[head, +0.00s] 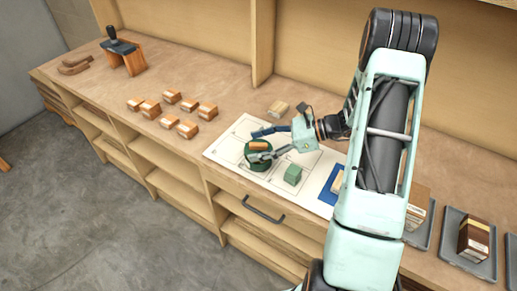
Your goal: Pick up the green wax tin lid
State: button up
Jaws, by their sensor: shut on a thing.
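The green wax tin lid (254,165) is the round dark-green thing on the white sheet (228,148), with a small orange-brown patch on or in its top. My gripper (260,146) reaches in from the right, with one finger on the far side and one across the near side. It is shut on the green round thing. The fingers cover part of its rim. Whether the lid is apart from a tin below, or lifted clear of the sheet, I cannot tell.
A pale wooden block (278,108) lies behind the sheet.

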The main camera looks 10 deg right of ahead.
jog(key=s+r+b, duration=0.2)
jog(key=s+r, duration=0.9)
jog(key=s, duration=0.2)
jog(key=shift+s+d, duration=0.3)
jog(key=shift+s, duration=0.05)
